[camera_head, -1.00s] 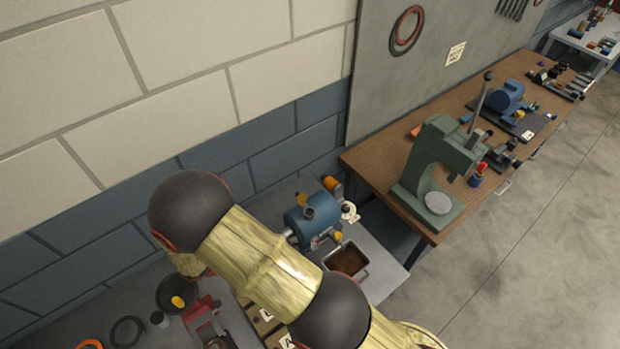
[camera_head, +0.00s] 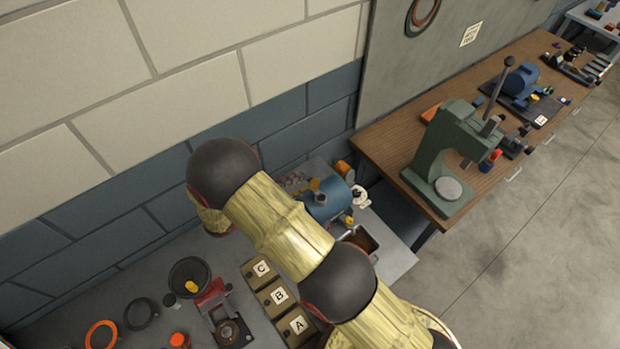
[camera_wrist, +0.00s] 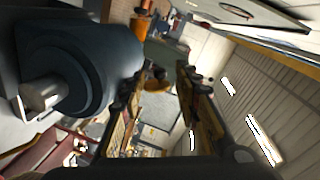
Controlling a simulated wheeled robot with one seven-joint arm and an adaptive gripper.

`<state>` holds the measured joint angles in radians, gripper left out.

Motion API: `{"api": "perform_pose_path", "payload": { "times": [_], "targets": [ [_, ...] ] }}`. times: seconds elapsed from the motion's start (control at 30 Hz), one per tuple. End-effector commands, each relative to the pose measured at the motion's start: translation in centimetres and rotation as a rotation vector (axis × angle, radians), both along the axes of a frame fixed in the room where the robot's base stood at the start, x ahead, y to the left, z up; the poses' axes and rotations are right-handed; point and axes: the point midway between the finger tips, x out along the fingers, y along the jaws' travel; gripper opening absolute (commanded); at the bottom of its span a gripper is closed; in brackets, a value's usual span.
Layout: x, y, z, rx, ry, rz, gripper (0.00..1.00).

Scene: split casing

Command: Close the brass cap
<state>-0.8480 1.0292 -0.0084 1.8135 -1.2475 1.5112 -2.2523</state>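A blue rounded casing (camera_head: 325,204) stands on the grey bench near the wall, partly hidden by my arm. A small brass-coloured knob or cap (camera_head: 316,184) shows on its upper side; I cannot tell whether it is the brass cap. In the wrist view the blue casing (camera_wrist: 85,65) fills the left side. A small brass-yellow round piece (camera_wrist: 157,86) appears between the fingers, farther off; I cannot tell if it is the same piece. My gripper (camera_wrist: 160,98) is open, its fingers well apart with no visible hold. In the head view my arm hides it.
Trays lettered A, B and C (camera_head: 263,269), a red-based fixture (camera_head: 213,297), a black bowl (camera_head: 188,278) and rings lie to the left. A brown-filled bin (camera_head: 361,238) stands by the casing. A green press (camera_head: 438,165) stands on the wooden bench (camera_head: 395,150).

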Motion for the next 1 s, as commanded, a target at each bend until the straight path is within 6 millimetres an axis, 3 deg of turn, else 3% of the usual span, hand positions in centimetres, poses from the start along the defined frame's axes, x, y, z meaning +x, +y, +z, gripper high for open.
{"api": "perform_pose_path", "payload": {
  "times": [0.3, 0.67, 1.0],
  "targets": [
    [2.0, -3.4, -0.6, 0.000, 0.000, -0.001, 0.32],
    [2.3, -3.7, -0.7, 0.002, 0.000, 0.000, 0.31],
    [2.3, -3.7, -0.7, 0.002, 0.000, 0.000, 0.12]
  ]
}}
